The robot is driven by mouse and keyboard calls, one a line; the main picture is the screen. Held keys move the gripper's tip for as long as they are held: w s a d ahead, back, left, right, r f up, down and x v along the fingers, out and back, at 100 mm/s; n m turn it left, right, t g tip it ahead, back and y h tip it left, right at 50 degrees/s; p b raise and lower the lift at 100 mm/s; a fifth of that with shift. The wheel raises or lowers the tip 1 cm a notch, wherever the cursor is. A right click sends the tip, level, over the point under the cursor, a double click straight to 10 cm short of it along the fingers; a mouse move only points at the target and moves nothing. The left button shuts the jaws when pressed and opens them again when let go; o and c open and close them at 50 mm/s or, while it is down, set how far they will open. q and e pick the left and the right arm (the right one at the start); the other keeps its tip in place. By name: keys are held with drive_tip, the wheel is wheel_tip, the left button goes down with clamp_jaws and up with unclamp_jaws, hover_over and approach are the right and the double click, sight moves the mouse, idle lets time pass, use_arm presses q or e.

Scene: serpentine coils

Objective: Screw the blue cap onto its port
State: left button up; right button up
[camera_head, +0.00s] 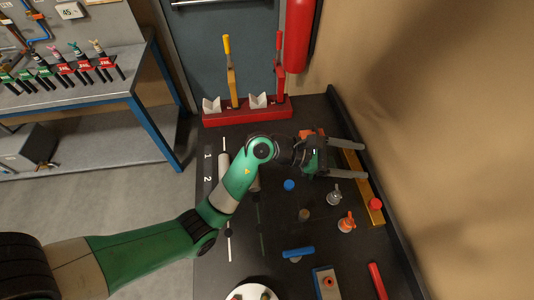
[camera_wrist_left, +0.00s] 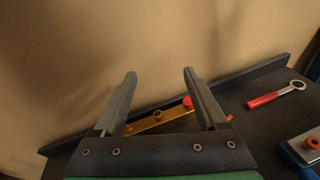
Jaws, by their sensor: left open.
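A small round blue cap (camera_head: 289,185) lies on the dark tabletop, below my left gripper (camera_head: 364,162) in the head view. The gripper is open and empty, its fingers pointing right over the table's right side. It also shows open in the left wrist view (camera_wrist_left: 159,73). A brass bar (camera_head: 353,160) runs along the right side, partly hidden by the fingers. Which port matches the blue cap I cannot tell. My right gripper is not in view.
Grey-topped (camera_head: 334,193) and orange-topped (camera_head: 347,222) fittings stand near the bar. A blue-handled tool (camera_head: 298,252), a blue-sided block (camera_head: 328,282) and a red-handled wrench (camera_head: 377,282) lie nearer. A raised edge (camera_head: 384,215) borders the right. A red rack (camera_head: 247,111) stands at the back.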

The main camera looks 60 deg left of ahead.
use_arm(q)
drive_tip(key=s+a+f+n+g+y+p, duration=0.1)
drive_tip(key=s+a+f+g+y+p, duration=0.35)
drive_tip(key=a+f, duration=0.5)
drive_tip(key=n+g+y+p, duration=0.1)
drive_tip(key=n+g+p, duration=0.15)
drive_tip(key=p, duration=0.35)
approach(289, 184)
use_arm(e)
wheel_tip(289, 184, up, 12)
use_arm(q)
drive_tip(key=shift+n+t+y, duration=0.25)
drive_tip(key=shift+n+t, duration=0.15)
drive_tip(key=shift+n, duration=0.05)
drive_tip(key=b+x, duration=0.4)
drive_tip(key=b, duration=0.1)
drive_tip(key=s+b+x, duration=0.1)
drive_tip(key=b+x, duration=0.3)
drive_tip(key=shift+d+f+b, duration=0.15)
drive_tip(key=shift+d+b, duration=0.05)
drive_tip(key=shift+b, duration=0.2)
drive_tip(key=shift+w, duration=0.2)
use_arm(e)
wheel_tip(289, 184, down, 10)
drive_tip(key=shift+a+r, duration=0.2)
use_arm(q)
drive_tip(key=shift+c, duration=0.2)
